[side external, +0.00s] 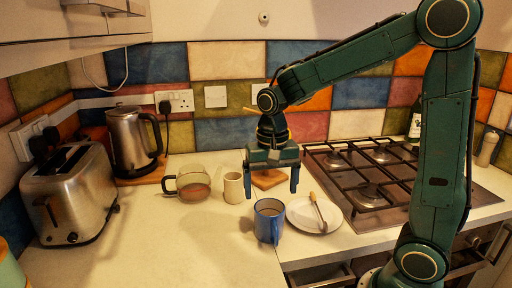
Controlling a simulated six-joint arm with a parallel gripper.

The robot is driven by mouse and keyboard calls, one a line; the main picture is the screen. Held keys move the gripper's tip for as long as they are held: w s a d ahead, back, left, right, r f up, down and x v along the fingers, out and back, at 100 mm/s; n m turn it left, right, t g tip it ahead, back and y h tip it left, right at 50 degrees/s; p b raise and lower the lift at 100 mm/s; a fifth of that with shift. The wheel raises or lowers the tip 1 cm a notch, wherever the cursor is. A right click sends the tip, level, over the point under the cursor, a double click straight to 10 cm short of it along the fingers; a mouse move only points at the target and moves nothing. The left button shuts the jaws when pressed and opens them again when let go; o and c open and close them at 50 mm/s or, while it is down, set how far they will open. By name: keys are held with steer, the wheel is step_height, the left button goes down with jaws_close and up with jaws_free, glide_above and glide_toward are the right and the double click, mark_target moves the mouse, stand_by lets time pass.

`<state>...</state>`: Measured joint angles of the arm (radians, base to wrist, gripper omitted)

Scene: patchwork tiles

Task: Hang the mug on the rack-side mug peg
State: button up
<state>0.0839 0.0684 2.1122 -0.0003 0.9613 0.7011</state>
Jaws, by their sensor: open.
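A blue mug (264,226) stands upright on the counter, its handle toward the camera. My gripper (270,187) points down with its fingers spread wide, empty, above and behind the mug in this view. A square wooden base (265,182) shows between the fingers. A short wooden peg (249,110) sticks out to the left of my wrist. They look like parts of one mug rack, but my wrist and gripper hide whatever lies between them. I cannot tell which peg is the rack-side one.
A cream cup (233,188) and a glass mug (192,184) stand left of the blue mug. A white plate (300,215) with a wooden-handled utensil (318,210) lies close on its right. The hob (365,185) is farther right; a toaster (72,196) and kettle (130,140) are left.

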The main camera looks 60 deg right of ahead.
steer(key=shift+s+r, duration=0.1)
stand_by(0.3)
steer(key=s+a+r+n+t, duration=0.1)
steer(key=s+r+n+t, duration=0.1)
steer(key=s, duration=0.5)
steer(key=s+a+r+n+t, duration=0.1)
steer(key=s+r+n+t, duration=0.2)
steer(key=s+r+n, duration=0.2)
steer(key=shift+s+a+r+n+t, duration=0.2)
steer(key=shift+s+a+n+t, duration=0.15)
steer(key=shift+s+n, duration=0.8)
steer(key=shift+o, duration=0.3)
steer(key=shift+m, duration=0.25)
steer(key=w+d+f+m+g, duration=0.1)
steer(key=w+f+m+g, duration=0.1)
steer(key=w, duration=0.5)
steer(key=w+d+f+m+g, duration=0.2)
steer(key=w+f+m+g, duration=0.1)
steer(key=w+m, duration=0.3)
steer(key=shift+w+f+m+g, duration=0.4)
steer(key=shift+w+f, duration=0.15)
steer(key=shift+w, duration=0.3)
